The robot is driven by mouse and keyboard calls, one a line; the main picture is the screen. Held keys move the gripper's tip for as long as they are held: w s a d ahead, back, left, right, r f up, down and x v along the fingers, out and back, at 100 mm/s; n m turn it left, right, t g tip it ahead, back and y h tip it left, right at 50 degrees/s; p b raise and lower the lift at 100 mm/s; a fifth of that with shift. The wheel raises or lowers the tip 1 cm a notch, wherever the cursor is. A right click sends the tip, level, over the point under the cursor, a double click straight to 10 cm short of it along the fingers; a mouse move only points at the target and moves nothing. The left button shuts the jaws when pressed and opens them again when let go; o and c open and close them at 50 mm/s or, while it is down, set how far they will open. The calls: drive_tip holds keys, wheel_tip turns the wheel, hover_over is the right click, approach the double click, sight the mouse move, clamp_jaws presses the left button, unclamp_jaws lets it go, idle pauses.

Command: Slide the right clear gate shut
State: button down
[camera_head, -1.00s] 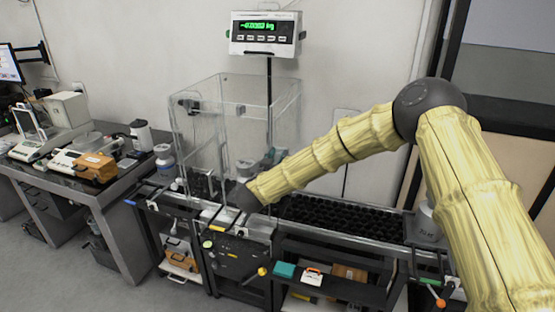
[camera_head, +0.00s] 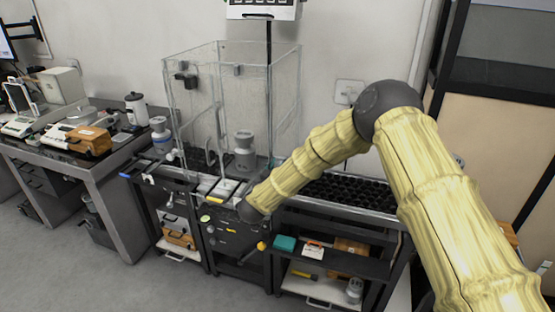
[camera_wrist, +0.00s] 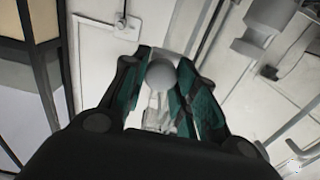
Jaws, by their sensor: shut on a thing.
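A clear box (camera_head: 192,75) with thin edges stands on the metal bench; its right clear gate (camera_head: 286,95) is on the right side. I cannot tell how far the gate stands open. My gripper (camera_wrist: 160,88) has its teal-padded fingers closed around a grey round knob (camera_wrist: 161,72) in the wrist view. In the head view the dark wrist end of my arm is low in front of the box, and the fingers and knob are hidden there.
A black roller track (camera_head: 350,190) runs right of the box. A shelf (camera_head: 325,265) below holds small boxes. A bench (camera_head: 70,160) with scales and an orange case (camera_head: 88,141) is at left.

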wheel_tip(320, 180, down, 7)
drive_tip(key=b, duration=0.2)
drive_tip(key=shift+b, duration=0.3)
drive_tip(key=shift+s, duration=0.1)
drive_tip(key=c, duration=1.1)
unclamp_jaws()
drive_tip(key=shift+f, duration=0.1)
drive_tip(key=v, duration=1.2)
